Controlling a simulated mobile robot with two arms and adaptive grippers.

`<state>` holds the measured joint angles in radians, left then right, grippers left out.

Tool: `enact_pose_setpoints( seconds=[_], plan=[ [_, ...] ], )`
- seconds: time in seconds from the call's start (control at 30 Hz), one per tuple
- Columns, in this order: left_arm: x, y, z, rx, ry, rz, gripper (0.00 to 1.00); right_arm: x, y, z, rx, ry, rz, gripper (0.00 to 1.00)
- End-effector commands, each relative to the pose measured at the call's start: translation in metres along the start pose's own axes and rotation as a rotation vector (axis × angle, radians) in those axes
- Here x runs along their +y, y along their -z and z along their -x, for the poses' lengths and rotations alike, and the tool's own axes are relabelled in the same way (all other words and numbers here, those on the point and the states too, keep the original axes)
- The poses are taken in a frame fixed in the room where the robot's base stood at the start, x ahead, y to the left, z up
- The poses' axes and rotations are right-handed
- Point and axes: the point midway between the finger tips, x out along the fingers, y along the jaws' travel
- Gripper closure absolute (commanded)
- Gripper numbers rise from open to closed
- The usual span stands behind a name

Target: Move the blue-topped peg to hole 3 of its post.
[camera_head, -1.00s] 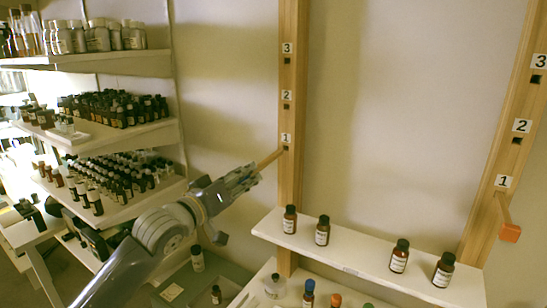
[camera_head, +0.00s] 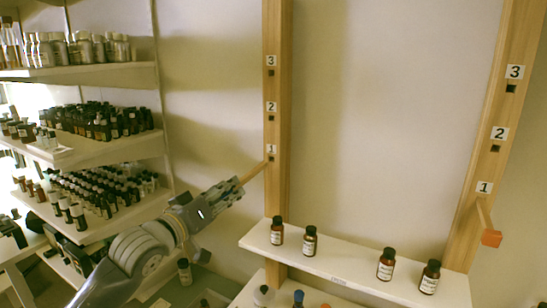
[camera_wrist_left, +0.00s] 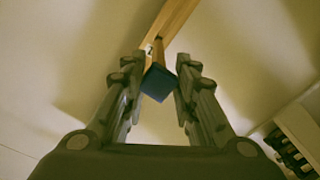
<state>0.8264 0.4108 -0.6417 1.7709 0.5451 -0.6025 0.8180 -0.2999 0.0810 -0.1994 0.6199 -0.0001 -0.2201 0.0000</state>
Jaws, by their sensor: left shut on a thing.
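My left gripper (camera_head: 236,186) is at the left wooden post (camera_head: 278,110), level with the label 1. It is shut on the blue-topped peg (camera_head: 256,171), whose wooden shaft reaches the post at hole 1 (camera_head: 271,159). I cannot tell how deep the tip sits. In the left wrist view the blue top (camera_wrist_left: 158,82) shows between the fingers of the gripper (camera_wrist_left: 160,84). Holes 2 (camera_head: 271,118) and 3 (camera_head: 271,73) of this post are empty, above hole 1. My right gripper is not in view.
An orange-topped peg (camera_head: 490,238) sticks out of the right post (camera_head: 503,120) below its label 1. A white shelf (camera_head: 340,270) with several brown bottles runs between the posts, low down. Shelves of bottles (camera_head: 95,150) stand at left. The wall between the posts is clear.

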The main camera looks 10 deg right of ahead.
Motion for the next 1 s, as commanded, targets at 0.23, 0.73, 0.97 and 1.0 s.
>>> enact_pose_setpoints(
  seconds=[0.23, 0.73, 0.97, 1.0],
  plan=[
    [0.0, 0.0, 0.0, 0.0, -0.001, 0.0, 0.97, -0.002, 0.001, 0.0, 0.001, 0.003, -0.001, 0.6],
    [0.022, 0.056, -0.001, 0.017, 0.014, 0.008, 0.97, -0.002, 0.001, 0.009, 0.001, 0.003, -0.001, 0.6],
    [0.069, 0.147, 0.011, 0.008, 0.025, 0.029, 0.97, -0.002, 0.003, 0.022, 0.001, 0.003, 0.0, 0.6],
    [0.077, 0.161, 0.015, 0.002, 0.023, 0.032, 0.97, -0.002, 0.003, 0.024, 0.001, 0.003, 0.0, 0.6]
  ],
)
